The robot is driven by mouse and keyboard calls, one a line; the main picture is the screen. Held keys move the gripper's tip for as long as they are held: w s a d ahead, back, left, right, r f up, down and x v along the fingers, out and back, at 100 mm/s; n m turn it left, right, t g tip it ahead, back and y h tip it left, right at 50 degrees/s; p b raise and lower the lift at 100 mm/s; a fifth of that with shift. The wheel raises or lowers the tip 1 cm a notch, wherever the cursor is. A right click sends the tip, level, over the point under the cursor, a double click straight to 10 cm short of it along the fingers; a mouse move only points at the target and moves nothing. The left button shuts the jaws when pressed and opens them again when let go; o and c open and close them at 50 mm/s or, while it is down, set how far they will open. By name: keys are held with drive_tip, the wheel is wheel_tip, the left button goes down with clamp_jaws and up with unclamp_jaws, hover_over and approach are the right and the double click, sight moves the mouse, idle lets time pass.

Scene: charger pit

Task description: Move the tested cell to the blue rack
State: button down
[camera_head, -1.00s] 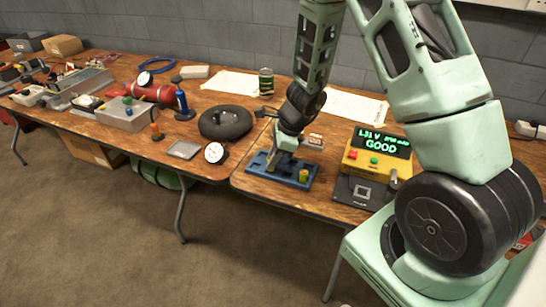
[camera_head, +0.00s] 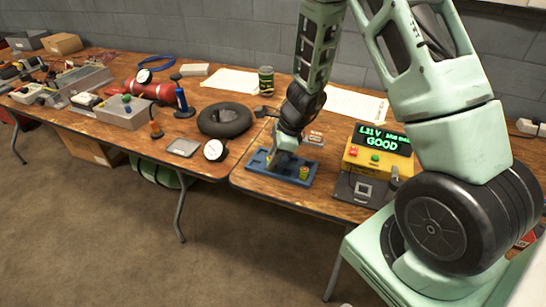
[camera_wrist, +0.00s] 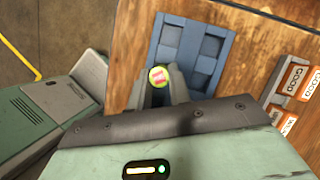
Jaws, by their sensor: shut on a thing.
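The blue rack (camera_head: 258,161) lies near the front edge of the right table; it also shows in the wrist view (camera_wrist: 213,47) with its square compartments. My gripper (camera_head: 279,164) points down over the left-middle part of the rack. In the wrist view its fingers (camera_wrist: 164,82) are closed around a cell (camera_wrist: 158,76), whose round end is red and white with a yellow-green rim. In the head view the held cell is hidden by my gripper. I cannot tell whether its lower end is inside a compartment. Another yellow-green cell (camera_head: 304,173) stands at the rack's right end.
A yellow tester (camera_head: 365,160) right of the rack displays "GOOD" in green. Small labelled bins (camera_wrist: 299,80) stand close by, behind the rack. A black ring (camera_head: 225,120) and a round gauge (camera_head: 214,150) lie on the left table.

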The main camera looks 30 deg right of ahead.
drive_tip(key=shift+f+b, duration=0.3)
idle(0.4)
drive_tip(key=c, duration=1.2)
unclamp_jaws()
drive_tip(key=shift+r, duration=0.15)
drive_tip(key=shift+r+p, duration=3.15)
drive_tip(key=shift+r, duration=0.25)
